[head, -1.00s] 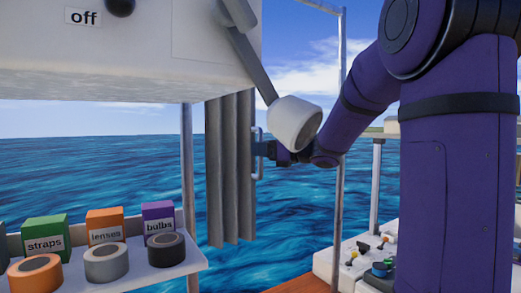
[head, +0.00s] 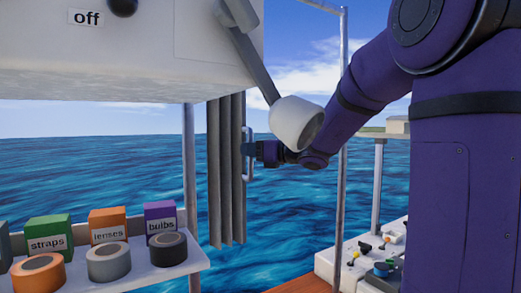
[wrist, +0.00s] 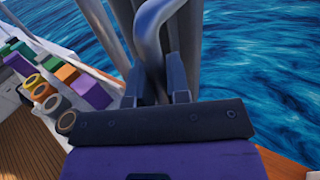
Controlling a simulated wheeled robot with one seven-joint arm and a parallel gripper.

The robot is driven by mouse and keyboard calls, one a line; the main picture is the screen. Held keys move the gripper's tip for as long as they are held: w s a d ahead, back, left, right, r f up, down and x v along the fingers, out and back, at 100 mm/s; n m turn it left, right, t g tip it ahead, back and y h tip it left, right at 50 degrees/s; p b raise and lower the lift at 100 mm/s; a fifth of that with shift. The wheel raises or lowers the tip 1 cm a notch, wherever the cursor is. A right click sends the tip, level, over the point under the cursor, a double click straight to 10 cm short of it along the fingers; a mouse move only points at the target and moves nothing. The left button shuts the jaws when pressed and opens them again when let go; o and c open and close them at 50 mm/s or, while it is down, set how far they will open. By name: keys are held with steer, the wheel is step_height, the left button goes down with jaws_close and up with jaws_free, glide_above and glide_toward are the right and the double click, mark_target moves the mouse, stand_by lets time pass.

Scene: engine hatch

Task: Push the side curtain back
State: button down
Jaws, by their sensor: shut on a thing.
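The side curtain (head: 226,175) is a grey pleated panel hanging in the middle of the head view, beside the left post. A pale upright handle (head: 247,155) runs along its right edge. My gripper (head: 250,150) reaches in from the right and is shut on the handle. In the wrist view my gripper (wrist: 160,88) has its dark fingers on either side of the curved grey handle (wrist: 158,30). The curtain's folds (wrist: 100,30) show just behind it there. The lamp head partly hides the view above my wrist.
A white lamp (head: 296,122) hangs on an arm just above my wrist. A shelf (head: 150,270) at the lower left holds labelled boxes and tape rolls. Metal posts (head: 189,170) stand on both sides. A control panel (head: 372,255) is at the lower right.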

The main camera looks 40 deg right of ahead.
steer(key=shift+a, duration=0.45)
steer(key=c, duration=1.1)
jaws_free()
steer(key=shift+a, duration=0.15)
steer(key=shift+s+d, duration=0.15)
steer(key=shift+d, duration=0.1)
steer(key=v, duration=1)
steer(key=shift+s+d, duration=0.1)
steer(key=shift+s, duration=0.05)
